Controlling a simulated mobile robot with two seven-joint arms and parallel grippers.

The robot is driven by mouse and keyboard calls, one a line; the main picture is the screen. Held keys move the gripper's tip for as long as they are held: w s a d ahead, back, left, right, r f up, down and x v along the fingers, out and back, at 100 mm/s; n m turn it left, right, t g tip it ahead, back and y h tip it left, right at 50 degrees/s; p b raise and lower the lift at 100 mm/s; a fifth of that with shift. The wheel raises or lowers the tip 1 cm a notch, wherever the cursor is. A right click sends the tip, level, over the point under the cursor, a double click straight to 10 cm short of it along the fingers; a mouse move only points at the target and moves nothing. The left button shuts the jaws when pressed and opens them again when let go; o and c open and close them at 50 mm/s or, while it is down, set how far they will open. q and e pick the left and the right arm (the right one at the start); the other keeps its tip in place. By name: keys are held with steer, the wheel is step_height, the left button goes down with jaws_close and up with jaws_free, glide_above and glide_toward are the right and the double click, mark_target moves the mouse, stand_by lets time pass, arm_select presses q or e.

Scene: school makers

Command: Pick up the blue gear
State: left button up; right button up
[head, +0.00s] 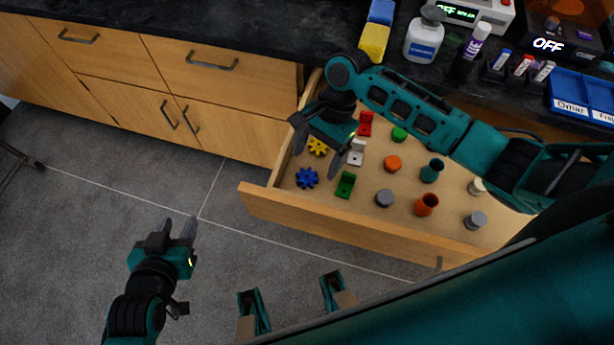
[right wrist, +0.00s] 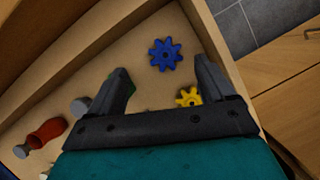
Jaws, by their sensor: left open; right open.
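The blue gear (head: 307,177) lies flat on the floor of the open drawer (head: 330,224), near its left front corner. My right gripper (head: 316,164) is open and empty above the drawer, close to the gear. In the right wrist view, the blue gear (right wrist: 165,54) shows beyond the gap between the open fingers (right wrist: 163,72), apart from both. A yellow gear (head: 317,146) lies just behind the blue one, partly under my right gripper. My left gripper (head: 176,232) is open and empty over the grey floor, left of the drawer.
The drawer also holds red (head: 365,124), white (head: 356,153) and green (head: 345,185) blocks, an orange disc (head: 393,163) and several cylinders. The drawer's walls stand close to the blue gear. The dark counter (head: 290,42) behind carries a bottle (head: 424,38) and devices.

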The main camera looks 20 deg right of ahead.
mark_target(308, 176)
steer(key=b+x, duration=0.1)
steer(key=x, duration=0.1)
steer(key=w+x, duration=0.1)
steer(key=x, duration=0.1)
steer(key=shift+f+b, duration=0.3)
steer(key=shift+b, duration=0.1)
steer(key=shift+s+a+f, duration=0.15)
steer(key=shift+f, duration=0.25)
steer(key=c, duration=1.1)
